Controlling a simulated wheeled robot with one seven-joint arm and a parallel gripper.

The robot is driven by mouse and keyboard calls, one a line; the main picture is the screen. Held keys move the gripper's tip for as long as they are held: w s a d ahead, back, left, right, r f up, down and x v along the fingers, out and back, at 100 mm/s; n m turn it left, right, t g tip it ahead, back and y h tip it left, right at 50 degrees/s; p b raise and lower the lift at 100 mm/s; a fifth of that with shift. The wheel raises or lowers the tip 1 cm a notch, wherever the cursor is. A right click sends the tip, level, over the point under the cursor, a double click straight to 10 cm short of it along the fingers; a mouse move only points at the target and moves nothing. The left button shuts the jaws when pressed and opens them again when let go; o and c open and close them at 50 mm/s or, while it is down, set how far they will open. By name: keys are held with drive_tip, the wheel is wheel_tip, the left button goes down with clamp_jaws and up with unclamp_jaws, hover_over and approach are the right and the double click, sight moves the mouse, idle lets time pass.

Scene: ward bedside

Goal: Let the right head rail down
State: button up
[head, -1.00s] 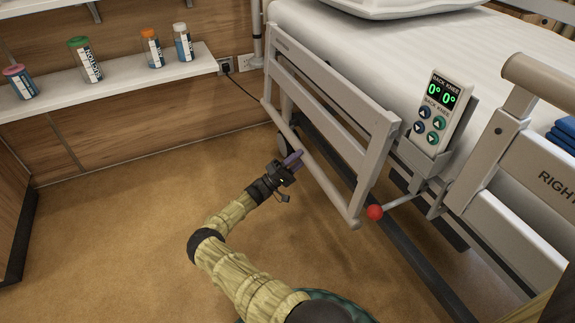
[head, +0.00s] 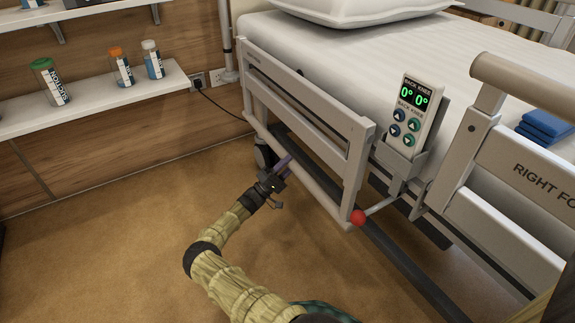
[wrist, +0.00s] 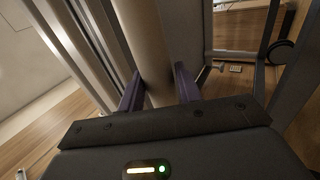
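The right head rail (head: 310,118) is a grey barred frame along the near bed side, left of the foot rail. A lever with a red knob (head: 358,217) sits by its lower right corner. My gripper (head: 285,162) is at the rail's lower bar in the head view. In the wrist view my purple fingers (wrist: 159,88) stand on both sides of the bar (wrist: 152,40), which fills the gap between them. The gripper looks shut on it; the exact contact is hard to see.
A bed controller (head: 409,118) hangs in a holder right of the rail. The right foot rail (head: 515,180) is further right. A shelf (head: 100,108) with several bottles is on the left wall. The floor (head: 110,240) at left is clear.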

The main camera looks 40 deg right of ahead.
drive_tip(key=o, duration=0.4)
drive_tip(key=shift+s+d+f+y, duration=0.3)
drive_tip(key=shift+s+d+f, duration=0.35)
drive_tip(key=shift+d+f, duration=0.1)
drive_tip(key=shift+w+a, duration=0.15)
drive_tip(key=b+v, duration=0.4)
drive_tip(key=v, duration=0.4)
drive_tip(key=b+v, duration=0.4)
drive_tip(key=v, duration=0.5)
drive_tip(key=shift+w+a, duration=0.15)
drive_tip(key=shift+w, duration=0.1)
